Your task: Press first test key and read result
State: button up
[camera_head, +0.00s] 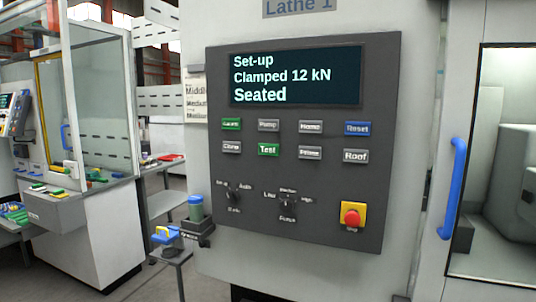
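The lathe's control panel (300,215) is a dark upright plate facing me. Its screen (296,75) reads "Set-up", "Clamped 12 kN" and "Seated". The green Test key (268,150) is in the lower row of keys, second from the left. Another green key (231,124) is at the upper left, its label too blurred to read surely. A blue Reset key (357,129) is at the upper right. Grey keys, among them Roof (355,156), fill the other places. My gripper is not in view, and nothing covers the keys.
A red stop button (352,215) on yellow and two rotary knobs (233,196) sit below the keys. A blue door handle (452,188) stands out at the right. A small stand (171,256) with a blue and yellow item is at the lower left.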

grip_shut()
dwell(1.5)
